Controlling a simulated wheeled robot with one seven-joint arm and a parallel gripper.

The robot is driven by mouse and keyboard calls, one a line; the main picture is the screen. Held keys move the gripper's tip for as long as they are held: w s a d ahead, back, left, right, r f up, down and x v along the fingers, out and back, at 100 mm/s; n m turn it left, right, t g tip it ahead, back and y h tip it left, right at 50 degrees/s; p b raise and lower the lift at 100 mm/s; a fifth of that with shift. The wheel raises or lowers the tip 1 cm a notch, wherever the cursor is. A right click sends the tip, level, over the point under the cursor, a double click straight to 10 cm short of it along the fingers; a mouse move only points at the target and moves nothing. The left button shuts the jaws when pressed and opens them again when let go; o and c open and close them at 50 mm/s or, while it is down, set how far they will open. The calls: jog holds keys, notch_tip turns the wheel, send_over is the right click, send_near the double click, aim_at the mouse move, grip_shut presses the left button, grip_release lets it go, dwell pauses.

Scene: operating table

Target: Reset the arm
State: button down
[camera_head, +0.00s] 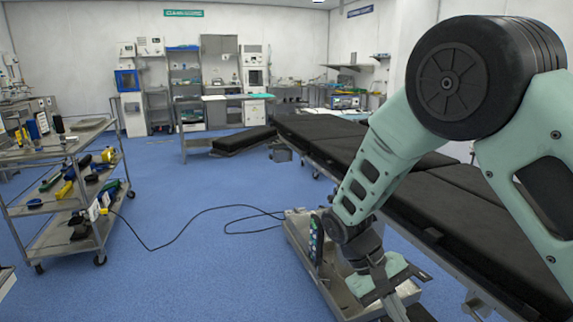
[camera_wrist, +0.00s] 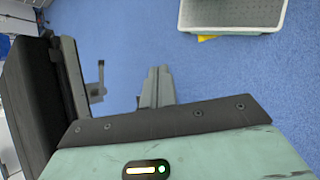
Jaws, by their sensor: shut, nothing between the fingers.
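My gripper (camera_wrist: 157,86) shows in the wrist view as narrow grey fingers pointing up the picture, shut and empty above the blue floor. In the head view my pale green arm comes in from the right and bends down in front of the operating table. My gripper is at the bottom edge there, and its fingertips are not clearly visible. The black padded operating table (camera_head: 455,205) runs along the right side, partly hidden behind my arm. Its dark edge also fills the left of the wrist view (camera_wrist: 28,95).
A metal cart (camera_head: 75,148) with tools on its shelves stands at the left. A light grey bin (camera_wrist: 232,28) lies at the top right of the wrist view. A black cable (camera_head: 180,215) crosses the blue floor. The floor between cart and table is otherwise open. Shelves and cabinets line the back wall.

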jog(key=s+a+r+n+t+y+p, duration=0.1)
jog(key=s+a+r+n+t+y, duration=0.1)
jog(key=s+r, duration=0.5)
jog(key=s+a+r+n+t+y+p, duration=0.2)
jog(key=s+a+r+n+t+y, duration=0.1)
jog(key=s+r, duration=0.5)
jog(key=s+a+y, duration=0.1)
jog(key=s+a, duration=0.1)
jog(key=s, duration=0.1)
jog(key=shift+s+a, duration=0.15)
jog(key=shift+a, duration=0.05)
